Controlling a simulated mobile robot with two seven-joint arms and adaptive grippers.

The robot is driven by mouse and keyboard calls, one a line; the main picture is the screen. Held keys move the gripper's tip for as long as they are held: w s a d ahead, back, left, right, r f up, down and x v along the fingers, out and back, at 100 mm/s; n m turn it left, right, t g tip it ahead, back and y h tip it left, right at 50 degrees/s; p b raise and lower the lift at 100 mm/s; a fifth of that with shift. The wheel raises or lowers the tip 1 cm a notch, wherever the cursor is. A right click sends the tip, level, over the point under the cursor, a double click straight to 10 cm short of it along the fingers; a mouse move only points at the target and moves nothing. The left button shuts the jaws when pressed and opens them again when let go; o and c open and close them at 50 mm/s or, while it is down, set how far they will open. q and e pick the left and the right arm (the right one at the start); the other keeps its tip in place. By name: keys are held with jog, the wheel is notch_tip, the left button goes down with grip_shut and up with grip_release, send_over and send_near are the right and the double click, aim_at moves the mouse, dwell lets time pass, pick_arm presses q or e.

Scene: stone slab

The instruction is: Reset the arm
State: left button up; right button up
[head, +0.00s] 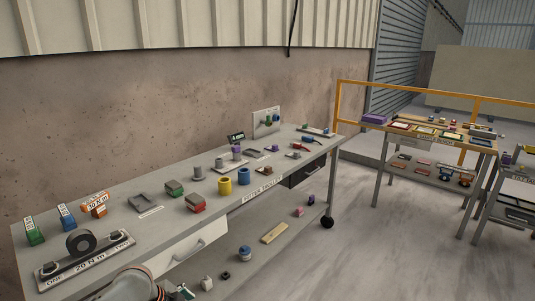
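A rounded pale part of what looks like one of my arms shows at the bottom edge of the head view, left of centre, in front of the workbench. Its fingers cannot be made out, and I cannot tell which arm it is.
A long grey workbench (125,229) holds a dark roll (80,242) on a plate, a yellow cylinder (225,186), a blue cylinder (244,176) and several small parts. Its lower shelf holds a wooden block (274,233). A second table (473,142) stands right. Floor between is clear.

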pick_arm(q)
jog(key=s+d+f+n+t+h, duration=0.1)
jog(key=s+d+f+n+t, duration=0.1)
jog(key=s+d+f+n, duration=0.3)
jog(key=s+a+f+n+t+y, duration=0.1)
jog(key=s+a+f+n+t, duration=0.1)
jog(key=s, duration=0.6)
jog(key=s+a+f+n+t+y, duration=0.1)
jog(key=s+a+f+n+t, duration=0.1)
jog(key=s, duration=0.6)
jog(key=shift+s+a+f+n+t+y, duration=0.2)
jog(key=shift+a+f+n+t+y, duration=0.3)
jog(key=shift+a+n, duration=0.55)
jog(key=shift+d+r, duration=0.1)
jog(key=shift+d, duration=0.1)
